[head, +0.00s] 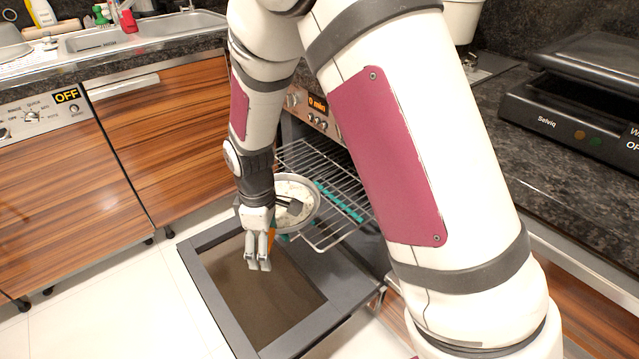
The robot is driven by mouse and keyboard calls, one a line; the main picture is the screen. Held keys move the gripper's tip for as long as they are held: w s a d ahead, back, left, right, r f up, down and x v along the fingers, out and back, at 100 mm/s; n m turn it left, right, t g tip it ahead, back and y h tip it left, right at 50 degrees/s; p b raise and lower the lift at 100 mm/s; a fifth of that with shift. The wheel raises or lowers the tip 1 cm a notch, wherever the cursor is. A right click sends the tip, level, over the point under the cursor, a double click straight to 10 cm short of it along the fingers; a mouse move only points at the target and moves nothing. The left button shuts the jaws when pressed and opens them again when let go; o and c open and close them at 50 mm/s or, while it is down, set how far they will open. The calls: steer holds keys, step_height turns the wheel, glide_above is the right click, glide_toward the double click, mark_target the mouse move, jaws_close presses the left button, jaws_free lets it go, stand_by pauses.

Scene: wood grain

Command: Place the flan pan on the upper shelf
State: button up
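A round, pale-rimmed pan (311,190) with a whitish inside, which looks like the flan pan, shows at the pulled-out wire rack (325,172) of the open oven. My gripper (258,264) points down over the lowered oven door, in front of and slightly left of the pan. Its fingers look close together, and nothing clear shows between their tips. A dark piece overlaps the pan's inside; I cannot tell if it belongs to my gripper. I cannot tell whether the pan rests on the rack or touches my gripper. My arm hides part of the oven.
The oven door (205,262) lies open below the rack. A teal strip (340,203) shows on the rack, and a small orange thing (271,239) is behind my fingers. A dark grill appliance (575,110) stands on the right counter. Floor (90,290) at left is clear.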

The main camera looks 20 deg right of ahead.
steer(key=b, duration=0.4)
glide_above(328, 224)
steer(key=shift+f, duration=0.15)
step_height(328, 224, down, 4)
steer(key=shift+r+b, duration=0.2)
steer(key=shift+b, duration=0.6)
steer(key=o, duration=1.6)
steer(key=shift+s, duration=0.1)
steer(key=shift+c, duration=0.2)
steer(key=shift+r, duration=0.15)
